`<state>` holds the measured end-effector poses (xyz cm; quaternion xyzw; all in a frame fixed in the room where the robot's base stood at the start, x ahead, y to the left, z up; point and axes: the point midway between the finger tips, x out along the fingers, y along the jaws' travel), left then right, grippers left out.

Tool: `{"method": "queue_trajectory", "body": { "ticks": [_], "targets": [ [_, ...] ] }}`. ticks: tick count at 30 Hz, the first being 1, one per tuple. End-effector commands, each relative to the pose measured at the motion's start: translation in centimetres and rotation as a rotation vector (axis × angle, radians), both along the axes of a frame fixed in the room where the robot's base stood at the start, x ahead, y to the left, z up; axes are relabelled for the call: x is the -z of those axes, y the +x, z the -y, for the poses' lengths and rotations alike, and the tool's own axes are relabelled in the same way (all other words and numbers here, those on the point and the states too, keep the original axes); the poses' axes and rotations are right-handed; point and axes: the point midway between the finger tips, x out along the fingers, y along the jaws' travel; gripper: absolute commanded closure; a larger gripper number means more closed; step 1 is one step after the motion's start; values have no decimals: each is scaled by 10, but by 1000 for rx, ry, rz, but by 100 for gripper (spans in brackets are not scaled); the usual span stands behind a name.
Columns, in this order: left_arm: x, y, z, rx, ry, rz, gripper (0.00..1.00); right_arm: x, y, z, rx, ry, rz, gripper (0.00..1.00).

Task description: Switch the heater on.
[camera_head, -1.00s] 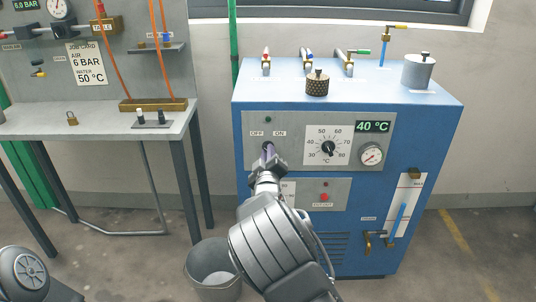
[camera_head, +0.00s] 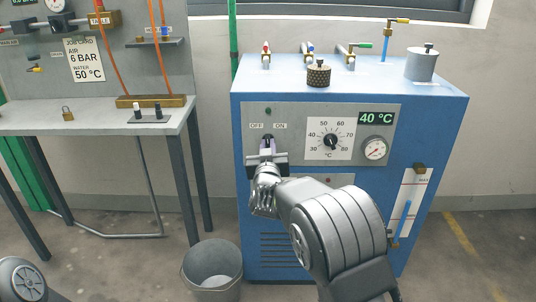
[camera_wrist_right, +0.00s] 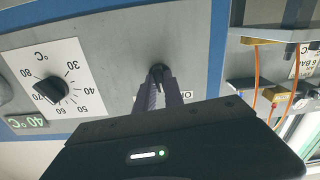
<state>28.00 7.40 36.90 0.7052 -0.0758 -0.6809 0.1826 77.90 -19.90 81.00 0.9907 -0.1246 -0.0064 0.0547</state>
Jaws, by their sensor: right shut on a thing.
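The heater is a blue cabinet (camera_head: 440,125) with a grey control panel (camera_head: 350,118). Its rotary switch (camera_head: 267,137) is a small black knob under the OFF and ON labels. My right gripper (camera_head: 267,146) is at the panel, shut on this switch. In the right wrist view the dark fingers (camera_wrist_right: 158,90) meet at the black switch (camera_wrist_right: 157,70), and they hide part of the ON label. Which way the switch points cannot be told. The small lamp (camera_head: 268,111) above the labels looks dark green. My left gripper is not in view.
A temperature dial (camera_head: 331,141) and a 40 °C display (camera_head: 377,118) are right of the switch.

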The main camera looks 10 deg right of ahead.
Motion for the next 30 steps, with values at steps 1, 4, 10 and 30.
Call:
{"method": "queue_trajectory", "body": {
  "ticks": [1, 4, 10, 30],
  "targets": [
    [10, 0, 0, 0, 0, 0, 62, 5, 0, 1, 1, 45, 11, 100],
    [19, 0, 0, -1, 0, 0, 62, 5, 0, 1, 2, 137, 34, 100],
    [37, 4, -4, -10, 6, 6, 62, 5, 0, 1, 0, 321, 81, 100],
    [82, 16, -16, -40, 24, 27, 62, 4, 0, 0, 0, 826, 207, 100]
  ]
}}
